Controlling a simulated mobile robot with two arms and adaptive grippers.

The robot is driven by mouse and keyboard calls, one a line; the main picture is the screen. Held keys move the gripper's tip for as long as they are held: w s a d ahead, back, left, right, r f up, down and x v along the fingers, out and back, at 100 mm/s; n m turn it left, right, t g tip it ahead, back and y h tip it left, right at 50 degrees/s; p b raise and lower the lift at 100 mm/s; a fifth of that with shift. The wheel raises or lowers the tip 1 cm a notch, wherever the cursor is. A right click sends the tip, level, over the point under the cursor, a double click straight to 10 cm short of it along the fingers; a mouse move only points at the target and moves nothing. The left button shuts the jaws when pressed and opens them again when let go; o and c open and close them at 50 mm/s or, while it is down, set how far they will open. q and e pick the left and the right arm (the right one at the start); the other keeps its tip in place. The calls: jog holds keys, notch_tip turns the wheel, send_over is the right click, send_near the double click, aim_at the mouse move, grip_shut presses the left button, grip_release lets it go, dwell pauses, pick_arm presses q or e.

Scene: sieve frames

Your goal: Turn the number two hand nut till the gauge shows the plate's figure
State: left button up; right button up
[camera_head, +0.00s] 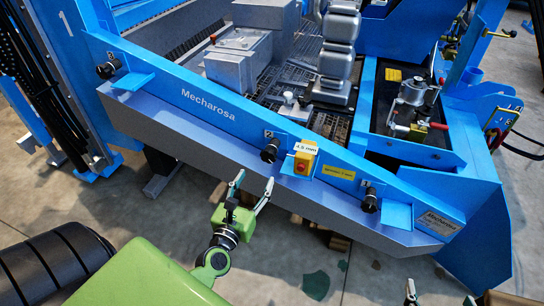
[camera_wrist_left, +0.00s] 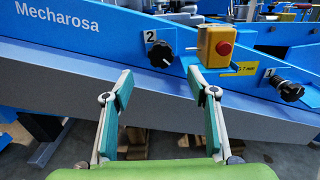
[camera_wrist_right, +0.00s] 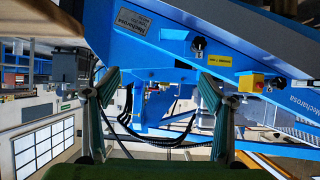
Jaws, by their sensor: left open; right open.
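The number two hand nut (camera_head: 269,150) is a black knob on the blue beam, below a white "2" label (camera_head: 268,134). Right of it sits a yellow box with a red button (camera_head: 303,160); a small white readout (camera_head: 306,149) on top seems to say 4.5 mm. My left gripper (camera_head: 254,181) is open and empty, below the nut. In the left wrist view the nut (camera_wrist_left: 161,54) shows beyond the open fingertips, apart from them. My right gripper (camera_head: 439,293) is open at the bottom edge.
The number one hand nut (camera_head: 369,200) is further right, and another black knob (camera_head: 108,68) is at the beam's left. Blue brackets (camera_head: 398,215) jut from the beam beside the outer knobs. The concrete floor (camera_head: 320,265) in front is mostly clear.

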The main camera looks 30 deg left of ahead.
aim_at(268, 158)
pick_arm(q)
jog(key=x, duration=1.2)
jog(key=shift+d, duration=0.1)
jog(key=c, duration=1.1)
